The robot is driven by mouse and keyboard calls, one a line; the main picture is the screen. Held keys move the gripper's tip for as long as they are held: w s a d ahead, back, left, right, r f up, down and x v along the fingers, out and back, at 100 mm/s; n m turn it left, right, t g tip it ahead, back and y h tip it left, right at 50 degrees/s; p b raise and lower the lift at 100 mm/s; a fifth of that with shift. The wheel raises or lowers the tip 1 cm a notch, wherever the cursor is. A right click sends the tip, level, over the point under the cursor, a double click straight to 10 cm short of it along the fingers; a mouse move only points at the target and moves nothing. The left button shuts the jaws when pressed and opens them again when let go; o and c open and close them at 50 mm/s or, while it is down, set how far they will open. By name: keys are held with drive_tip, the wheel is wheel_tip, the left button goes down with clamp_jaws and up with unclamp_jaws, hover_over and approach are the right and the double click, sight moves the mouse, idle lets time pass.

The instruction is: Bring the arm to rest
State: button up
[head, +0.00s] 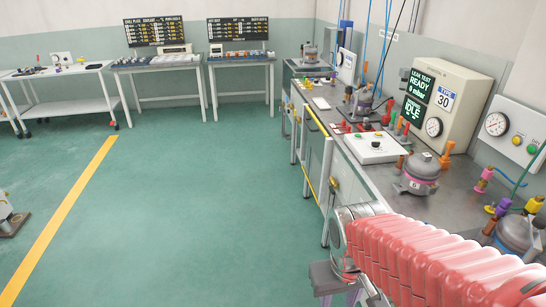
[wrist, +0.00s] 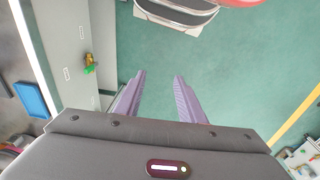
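My gripper (wrist: 159,77) shows in the wrist view with its two purple fingers apart and only green floor between them. It is open and holds nothing. In the head view my arm, in a pink ribbed sleeve, reaches in from the lower right beside the long workbench (head: 312,118). The fingertips cannot be made out clearly in the head view.
The bench carries a grey compressor (head: 420,172), a leak test unit (head: 455,95) and a white control box (head: 370,147). A white table (head: 85,68) and two board stations stand at the back. Open green floor (head: 200,200) lies left, with a yellow line (head: 70,210).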

wheel_tip(320, 180, up, 11)
drive_tip(key=s+d+m+t, duration=0.1)
drive_tip(key=s+d+t, duration=0.1)
drive_tip(key=t, duration=0.2)
drive_tip(key=shift+s+f+m+t+y, duration=0.15)
drive_tip(key=shift+m+t+y, duration=0.15)
drive_tip(key=shift+m, duration=0.1)
drive_tip(key=shift+s, duration=0.15)
drive_tip(key=shift+c, duration=0.6)
